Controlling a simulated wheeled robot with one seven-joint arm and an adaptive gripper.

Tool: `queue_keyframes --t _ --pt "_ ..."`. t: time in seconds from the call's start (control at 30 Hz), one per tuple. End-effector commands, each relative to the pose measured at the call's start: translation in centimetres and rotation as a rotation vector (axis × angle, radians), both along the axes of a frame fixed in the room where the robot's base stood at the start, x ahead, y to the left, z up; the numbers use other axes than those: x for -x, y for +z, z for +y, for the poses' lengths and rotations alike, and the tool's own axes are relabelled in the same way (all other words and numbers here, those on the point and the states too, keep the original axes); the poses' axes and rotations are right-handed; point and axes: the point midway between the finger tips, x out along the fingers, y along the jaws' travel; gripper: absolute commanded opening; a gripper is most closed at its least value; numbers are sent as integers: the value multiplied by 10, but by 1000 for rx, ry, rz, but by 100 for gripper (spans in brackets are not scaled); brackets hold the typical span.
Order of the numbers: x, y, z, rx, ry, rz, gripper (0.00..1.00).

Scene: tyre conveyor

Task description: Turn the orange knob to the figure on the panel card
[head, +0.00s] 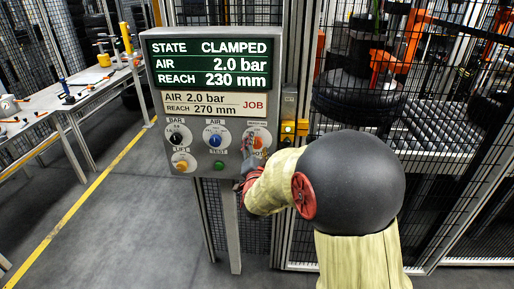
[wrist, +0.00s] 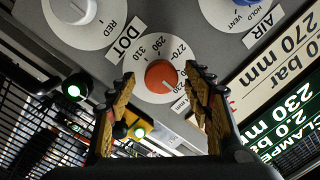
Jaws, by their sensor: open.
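The orange knob (wrist: 161,75) sits on a white round dial marked 290, 310, 270 and 230, on the grey control panel (head: 150,120). Its pale mark points to the lower right, near the 230 end. My gripper (wrist: 161,80) is open, with one finger on each side of the knob and small gaps visible. In the head view my gripper (head: 248,152) partly covers the orange knob (head: 258,142). The panel card (head: 215,104) reads AIR 2.0 bar, REACH 270 mm, JOB. The screen (head: 208,64) reads STATE CLAMPED, AIR 2.0 bar, REACH 230 mm.
A mesh fence (head: 440,190) stands to the right. A workbench (head: 60,108) is at the left, with open floor between.

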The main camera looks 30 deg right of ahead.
Motion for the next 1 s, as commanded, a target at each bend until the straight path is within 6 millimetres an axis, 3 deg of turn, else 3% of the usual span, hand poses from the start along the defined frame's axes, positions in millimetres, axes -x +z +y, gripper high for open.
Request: queue_keyframes --t 0.37,1.0 --pt "-5 1 -3 0 1 -1 50" --pt "-5 1 -3 0 1 -1 14"
